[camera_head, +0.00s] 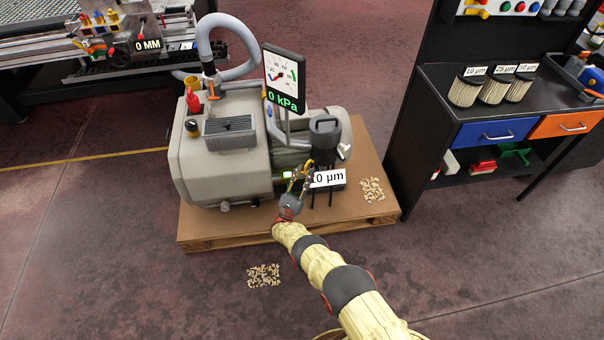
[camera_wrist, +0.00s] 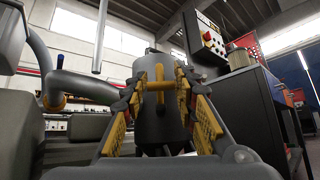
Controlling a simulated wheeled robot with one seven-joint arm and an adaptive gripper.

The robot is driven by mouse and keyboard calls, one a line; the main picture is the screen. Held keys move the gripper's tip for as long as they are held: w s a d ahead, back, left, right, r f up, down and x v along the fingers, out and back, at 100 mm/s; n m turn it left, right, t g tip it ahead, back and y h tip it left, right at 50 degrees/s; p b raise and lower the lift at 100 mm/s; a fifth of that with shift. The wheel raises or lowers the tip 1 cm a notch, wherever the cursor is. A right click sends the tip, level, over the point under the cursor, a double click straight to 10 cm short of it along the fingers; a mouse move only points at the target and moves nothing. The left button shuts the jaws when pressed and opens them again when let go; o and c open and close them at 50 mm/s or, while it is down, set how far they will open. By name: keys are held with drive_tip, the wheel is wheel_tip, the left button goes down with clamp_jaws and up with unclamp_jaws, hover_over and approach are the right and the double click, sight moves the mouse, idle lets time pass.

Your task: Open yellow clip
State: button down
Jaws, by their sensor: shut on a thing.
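The yellow clip (camera_wrist: 158,86) shows in the wrist view as a small upright bar with a crosspiece, on the front of a dark filter canister (camera_wrist: 160,128). My gripper (camera_wrist: 159,92) has its two yellow-padded fingers on either side of the clip and is shut on it. In the head view my gripper (camera_head: 300,176) is at the near side of the canister (camera_head: 325,132), just left of a "10 µm" label. The clip is too small and covered to make out there. I cannot tell whether the clip is latched.
A grey vacuum pump (camera_head: 225,150) with a hose and a gauge (camera_head: 283,80) reading 0 kPa stands on a wooden pallet (camera_head: 225,226). Loose chips lie on the pallet and floor. A black workbench (camera_head: 430,115) with filters stands at right. Front-left floor is mostly clear.

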drive_tip(key=shift+f, duration=0.1)
drive_tip(key=c, duration=1.4)
unclamp_jaws()
drive_tip(key=shift+o, duration=0.3)
drive_tip(key=v, duration=0.7)
drive_tip(key=shift+s, duration=0.2)
drive_tip(key=shift+f, duration=0.15)
